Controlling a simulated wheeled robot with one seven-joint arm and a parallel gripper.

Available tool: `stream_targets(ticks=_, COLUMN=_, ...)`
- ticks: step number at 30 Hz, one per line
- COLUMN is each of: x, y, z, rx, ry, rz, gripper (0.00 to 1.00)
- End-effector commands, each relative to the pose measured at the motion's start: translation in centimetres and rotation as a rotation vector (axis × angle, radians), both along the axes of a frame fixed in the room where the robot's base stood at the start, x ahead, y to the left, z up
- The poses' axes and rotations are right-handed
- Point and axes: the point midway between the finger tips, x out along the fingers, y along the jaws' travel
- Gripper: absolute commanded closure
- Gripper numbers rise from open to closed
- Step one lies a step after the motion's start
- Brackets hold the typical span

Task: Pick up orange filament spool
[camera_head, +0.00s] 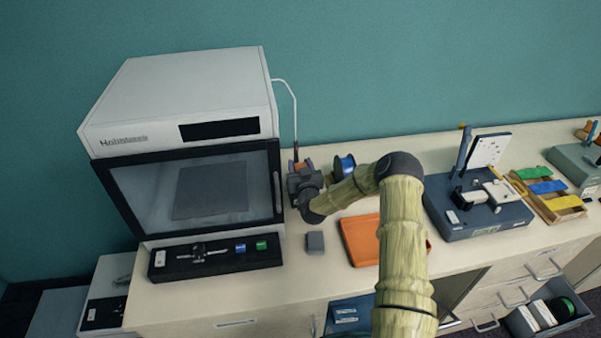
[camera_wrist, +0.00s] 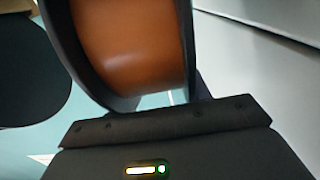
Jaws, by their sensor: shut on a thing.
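The orange filament spool (camera_wrist: 130,45) has dark flanges and fills the upper middle of the wrist view, right against my gripper (camera_wrist: 160,105). In the head view a small orange part of the spool (camera_head: 301,165) shows behind my wrist, beside the printer. My gripper (camera_head: 301,172) is shut on the spool there; its fingers are mostly hidden by my wrist. Whether the spool touches the counter cannot be told.
A white printer (camera_head: 190,95) stands close on the left. A blue spool (camera_head: 345,165) is just right of my gripper. An orange tray (camera_head: 362,240), a small grey block (camera_head: 315,242) and a dark device (camera_head: 480,217) are on the counter (camera_head: 300,285).

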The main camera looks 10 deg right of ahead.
Motion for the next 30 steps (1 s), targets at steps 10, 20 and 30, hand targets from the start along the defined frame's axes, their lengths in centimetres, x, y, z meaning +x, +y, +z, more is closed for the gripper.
stream_targets(ticks=10, x=0.0, y=0.0, z=2.6, rx=-0.003, ry=-0.004, rz=0.001, gripper=1.0)
stream_targets(ticks=20, x=0.0, y=0.1, z=7.9, rx=-0.003, ry=-0.005, rz=0.002, gripper=1.0)
stream_targets(ticks=30, x=0.0, y=0.1, z=10.0, rx=0.0, ry=-0.001, rz=0.0, gripper=1.0)
